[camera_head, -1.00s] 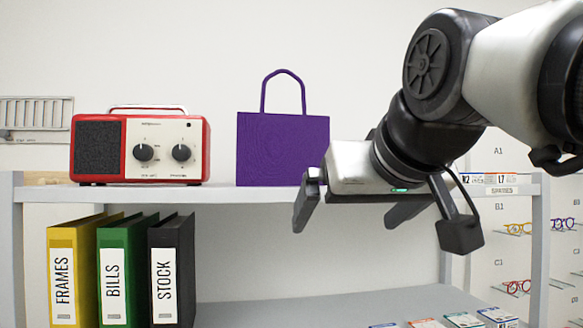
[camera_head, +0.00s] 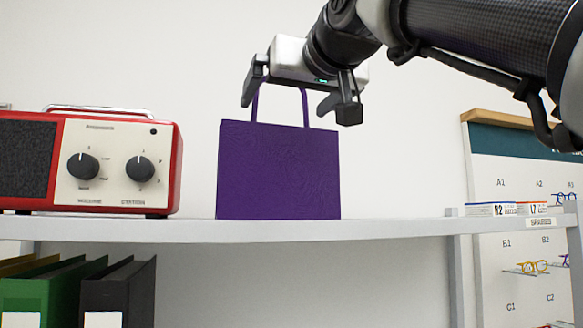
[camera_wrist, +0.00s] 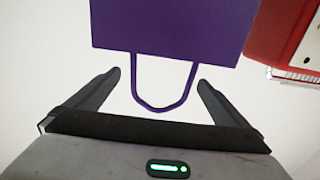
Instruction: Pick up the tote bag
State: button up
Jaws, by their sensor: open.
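The purple tote bag (camera_head: 278,172) stands upright on the shelf board in the head view, its looped handle rising from the top. My gripper (camera_head: 296,108) is above the bag, with its fingers spread apart at the level of the handle. In the head view the top of the handle is hidden behind the gripper. In the wrist view the bag (camera_wrist: 175,25) is at the top, and its handle loop lies between my two open fingers (camera_wrist: 160,82), with a gap on each side. Nothing is held.
A red and cream radio (camera_head: 112,162) stands left of the bag on the shelf (camera_head: 400,228). Green (camera_head: 45,290) and black (camera_head: 120,293) binders stand below. Small boxes (camera_head: 505,209) and an eyeglass display board (camera_head: 530,160) are at right.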

jog(key=p+x, duration=0.1)
jog(key=x, duration=0.6)
jog(key=shift+a+r, duration=0.2)
jog(key=shift+c, duration=0.4)
jog(key=c, duration=1.5)
